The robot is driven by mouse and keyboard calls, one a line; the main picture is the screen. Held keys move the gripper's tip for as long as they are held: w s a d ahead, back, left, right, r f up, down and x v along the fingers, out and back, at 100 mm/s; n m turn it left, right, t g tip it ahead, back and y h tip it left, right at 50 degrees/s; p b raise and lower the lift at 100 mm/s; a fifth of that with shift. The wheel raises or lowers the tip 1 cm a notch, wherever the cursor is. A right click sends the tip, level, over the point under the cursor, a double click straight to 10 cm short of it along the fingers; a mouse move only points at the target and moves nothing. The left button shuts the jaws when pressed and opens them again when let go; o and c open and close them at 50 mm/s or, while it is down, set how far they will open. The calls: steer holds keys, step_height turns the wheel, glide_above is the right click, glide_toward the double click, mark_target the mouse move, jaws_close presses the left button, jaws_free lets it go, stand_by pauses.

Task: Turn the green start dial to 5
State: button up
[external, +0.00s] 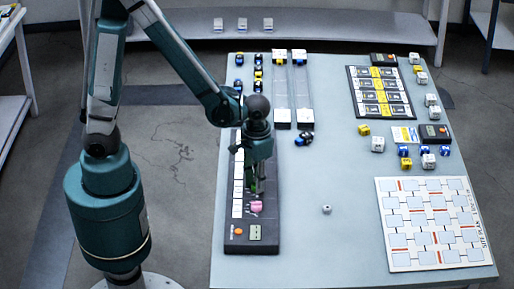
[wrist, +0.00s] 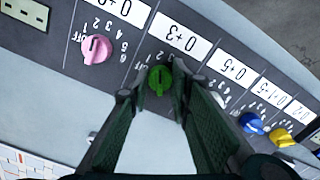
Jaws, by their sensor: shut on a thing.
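The green start dial (wrist: 159,79) sits on a dark control panel (external: 236,215) at the table's left side. In the wrist view it is below an upside-down white label and has a raised ridge across it. My gripper (wrist: 155,90) is shut on the green dial, one fingertip on each side. In the external view my gripper (external: 256,188) points down at the panel, and a bit of green shows at its tips. Most of the dial's number scale is hidden by the fingers, so I cannot read its setting.
A pink dial (wrist: 96,48) is beside the green one. On the other side are a grey dial (wrist: 218,92), a blue dial (wrist: 251,122) and a yellow dial (wrist: 281,137). An orange button (external: 239,231) is at the panel's near end. The table's middle is mostly clear.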

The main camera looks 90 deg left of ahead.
steer(key=m, duration=0.4)
steer(key=shift+m+b, duration=0.3)
steer(key=m, duration=0.3)
steer(key=shift+m, duration=0.3)
steer(key=m, duration=0.4)
steer(key=shift+m+b, duration=0.3)
steer(key=shift+b, duration=0.1)
steer(key=m, duration=0.4)
steer(key=o, duration=0.9)
steer(key=shift+r, duration=0.2)
